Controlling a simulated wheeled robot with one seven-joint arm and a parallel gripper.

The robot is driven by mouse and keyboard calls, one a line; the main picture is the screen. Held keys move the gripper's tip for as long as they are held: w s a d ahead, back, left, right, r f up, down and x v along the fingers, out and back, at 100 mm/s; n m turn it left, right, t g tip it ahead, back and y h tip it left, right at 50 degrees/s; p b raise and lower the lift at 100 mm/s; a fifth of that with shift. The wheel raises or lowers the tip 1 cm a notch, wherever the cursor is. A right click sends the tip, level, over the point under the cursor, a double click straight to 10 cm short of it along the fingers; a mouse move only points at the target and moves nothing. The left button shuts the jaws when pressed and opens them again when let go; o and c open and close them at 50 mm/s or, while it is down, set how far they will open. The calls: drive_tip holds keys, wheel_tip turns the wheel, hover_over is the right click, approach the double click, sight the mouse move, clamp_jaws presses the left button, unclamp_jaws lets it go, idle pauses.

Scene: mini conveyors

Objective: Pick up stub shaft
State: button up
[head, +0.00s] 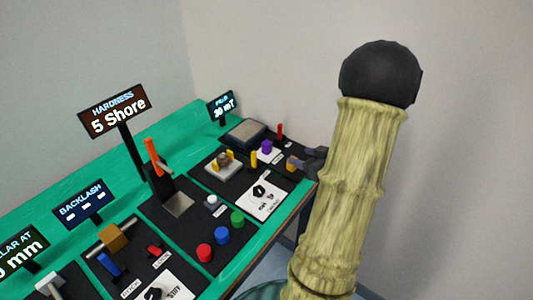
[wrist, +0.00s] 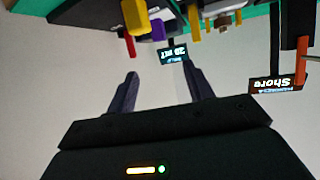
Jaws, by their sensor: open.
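I cannot tell for certain which piece is the stub shaft. Near my gripper (head: 306,161) in the head view is a small yellow-orange piece (head: 292,164) at the right end of the bench. A yellow upright peg (head: 254,159), a purple block (head: 266,151) and a red peg (head: 280,131) stand close by. In the wrist view, which looks upside down, a yellow piece (wrist: 136,17) hangs at the top, above my gripper (wrist: 160,72). The two fingers are spread apart with nothing between them.
A fixture with yellow posts (head: 211,166), a white dial card (head: 268,203) and coloured buttons (head: 222,235) crowd the green bench (head: 150,137). Upright displays, such as the hardness sign (head: 119,112), stand along the back. Free room lies beyond the bench's right edge.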

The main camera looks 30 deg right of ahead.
approach(269, 144)
drive_tip(key=x, duration=0.5)
drive_tip(key=shift+s+a, duration=0.1)
drive_tip(key=shift+f, duration=0.1)
drive_tip(key=shift+x, duration=2.65)
clamp_jaws()
